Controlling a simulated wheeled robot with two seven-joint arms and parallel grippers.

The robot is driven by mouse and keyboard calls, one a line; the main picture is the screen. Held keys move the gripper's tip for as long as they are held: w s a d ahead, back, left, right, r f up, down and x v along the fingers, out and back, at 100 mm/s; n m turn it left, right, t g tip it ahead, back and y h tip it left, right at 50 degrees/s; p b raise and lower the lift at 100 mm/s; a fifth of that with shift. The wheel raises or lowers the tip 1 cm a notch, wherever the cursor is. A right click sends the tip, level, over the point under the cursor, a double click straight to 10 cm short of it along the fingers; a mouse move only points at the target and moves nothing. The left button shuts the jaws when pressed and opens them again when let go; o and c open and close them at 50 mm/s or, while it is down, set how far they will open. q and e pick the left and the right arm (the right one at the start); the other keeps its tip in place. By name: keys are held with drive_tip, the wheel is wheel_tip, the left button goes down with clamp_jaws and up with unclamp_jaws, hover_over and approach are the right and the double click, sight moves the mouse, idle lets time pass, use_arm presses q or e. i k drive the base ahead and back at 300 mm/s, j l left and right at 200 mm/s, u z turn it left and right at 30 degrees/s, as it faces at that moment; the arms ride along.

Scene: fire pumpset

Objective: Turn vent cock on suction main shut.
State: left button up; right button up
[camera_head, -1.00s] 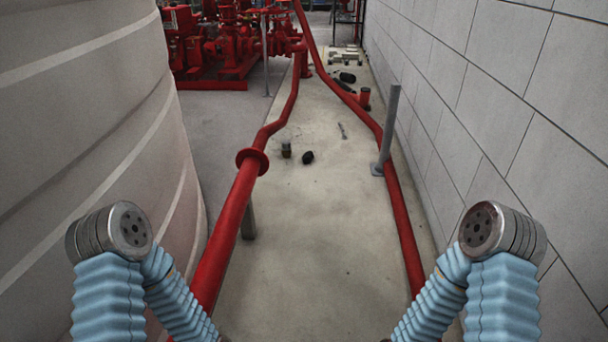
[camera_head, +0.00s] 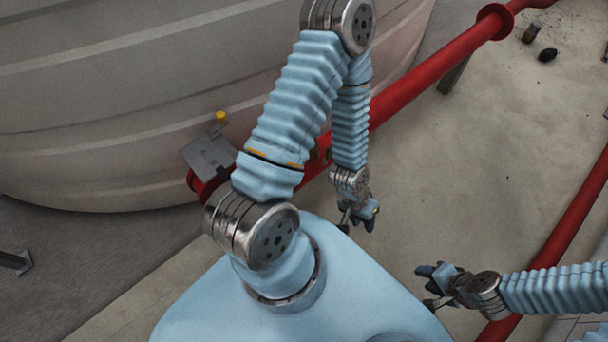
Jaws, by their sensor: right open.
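The red suction main (camera_head: 425,80) runs diagonally beside the tank and passes behind my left arm. A small dark red fitting on it shows partly beside that arm; I cannot tell whether it is the vent cock or how any handle stands. A grey box-like part (camera_head: 208,155) with a yellow knob (camera_head: 220,117) sits at the pipe's lower left end. My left gripper (camera_head: 357,224) hangs open and empty, to the right of the pipe and apart from it. My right gripper (camera_head: 428,287) is open and empty above the floor at lower right.
A large pale ribbed tank (camera_head: 130,80) fills the upper left. A second red pipe (camera_head: 570,225) crosses the right side, behind my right arm. A small black object (camera_head: 547,55) lies on the concrete floor. The floor between the pipes is mostly clear.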

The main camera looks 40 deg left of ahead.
sight(329, 153)
drive_tip(key=k+u, duration=0.25)
drive_tip(key=u, duration=0.15)
drive_tip(key=k+j+u, duration=0.15)
drive_tip(key=u, duration=0.25)
drive_tip(key=k+j+u, duration=0.2)
drive_tip(key=k+u, duration=0.2)
drive_tip(key=i+l+u, duration=0.2)
drive_tip(key=l, duration=0.3)
drive_tip(key=i+l+u, duration=0.1)
drive_tip(key=l+u, duration=0.15)
drive_tip(key=l, duration=0.25)
drive_tip(key=l+u, duration=0.2)
drive_tip(key=l, duration=0.3)
drive_tip(key=i, duration=0.05)
